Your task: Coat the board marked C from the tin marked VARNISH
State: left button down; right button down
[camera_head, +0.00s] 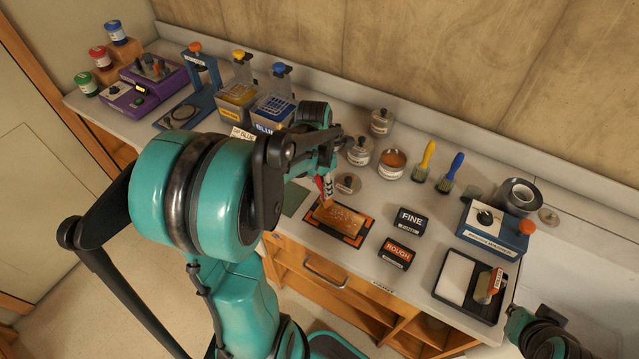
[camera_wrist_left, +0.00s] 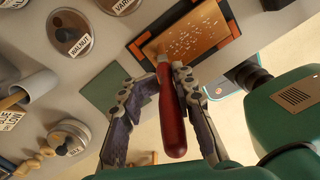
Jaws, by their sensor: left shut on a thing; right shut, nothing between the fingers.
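My left gripper (camera_head: 328,188) is shut on a red-handled tool (camera_wrist_left: 171,115), whose far end is at the near left end of a brown board (camera_head: 341,219). I cannot tell whether it touches. The board lies in a black and orange holder (camera_wrist_left: 231,56) and has pale specks on top; no letter is readable on it. An open tin (camera_head: 392,164) with orange-brown content stands behind the holder. A loose round lid (camera_head: 348,183) lies nearer. In the wrist view a round item (camera_wrist_left: 118,4), cut off, reads "VAR". My right gripper (camera_head: 522,322) is shut and empty at the lower right.
Lidded tins (camera_head: 381,122) stand at the back. A yellow brush (camera_head: 425,161) and a blue brush (camera_head: 451,174) stand right of the open tin. FINE (camera_head: 408,221) and ROUGH (camera_head: 397,253) blocks lie right of the holder. A black tray (camera_head: 460,307) is further right.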

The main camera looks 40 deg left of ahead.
pick_arm(q)
jog(key=w+d, duration=0.1)
jog(key=d, duration=1)
jog(key=shift+f, duration=0.15)
dwell(6.9)
